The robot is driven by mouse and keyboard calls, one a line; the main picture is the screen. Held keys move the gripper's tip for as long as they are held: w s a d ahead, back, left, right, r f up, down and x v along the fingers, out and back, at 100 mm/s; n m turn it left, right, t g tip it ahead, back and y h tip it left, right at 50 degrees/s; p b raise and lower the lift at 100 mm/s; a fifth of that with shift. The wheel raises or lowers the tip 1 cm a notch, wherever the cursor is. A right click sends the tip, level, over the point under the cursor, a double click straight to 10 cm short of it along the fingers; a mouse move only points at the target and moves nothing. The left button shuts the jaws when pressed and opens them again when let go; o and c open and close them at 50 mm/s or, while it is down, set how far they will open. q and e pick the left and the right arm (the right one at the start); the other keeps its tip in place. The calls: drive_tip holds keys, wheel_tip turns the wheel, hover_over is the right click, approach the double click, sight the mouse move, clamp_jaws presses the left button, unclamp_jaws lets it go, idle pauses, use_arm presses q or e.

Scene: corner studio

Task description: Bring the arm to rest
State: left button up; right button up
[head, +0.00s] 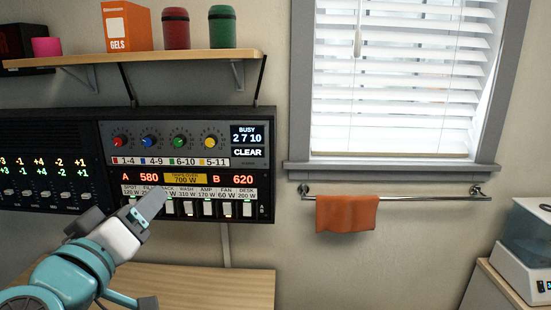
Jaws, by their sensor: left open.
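My left arm comes in from the lower left, teal with a pale wrist. Its left gripper (137,214) is open, and nothing shows in it. A grey finger reaches up and right in front of the lower edge of the control panel (190,149), covering part of its label strip and switches. I cannot tell whether the finger touches the panel. My right gripper is not in view.
A wooden desk top (215,285) lies below the panel. Above is a shelf (160,60) with an orange box (126,25), a red canister (176,29) and a green canister (222,27). An orange towel (346,213) hangs on a rail at right.

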use_arm(q)
drive_tip(key=w+f+g, duration=0.2)
drive_tip(key=w+f, duration=0.1)
drive_tip(key=f, duration=0.5)
drive_tip(key=w+f+g, duration=0.2)
drive_tip(key=w+f, duration=0.1)
drive_tip(key=f, duration=0.5)
wheel_tip(320, 180, down, 24)
drive_tip(key=s+d+m+g, duration=0.1)
drive_tip(key=s+m+g, duration=0.1)
drive_tip(key=g, duration=0.4)
drive_tip(key=s+d+f+m+g, duration=0.1)
drive_tip(key=s+d+f+g, duration=0.1)
drive_tip(key=s+f, duration=0.5)
drive_tip(key=s+d+f+g, duration=0.1)
drive_tip(key=s+f+g, duration=0.3)
drive_tip(key=f, duration=0.5)
drive_tip(key=s+d+f+g+h, duration=0.1)
drive_tip(key=s+d+f, duration=0.1)
drive_tip(key=s, duration=0.4)
drive_tip(key=s+d+f+g+h, duration=0.1)
drive_tip(key=s+d+f, duration=0.1)
drive_tip(key=s, duration=0.5)
drive_tip(key=shift+d+f+m, duration=0.3)
drive_tip(key=shift+d+f, duration=0.05)
drive_tip(key=shift+f, duration=0.15)
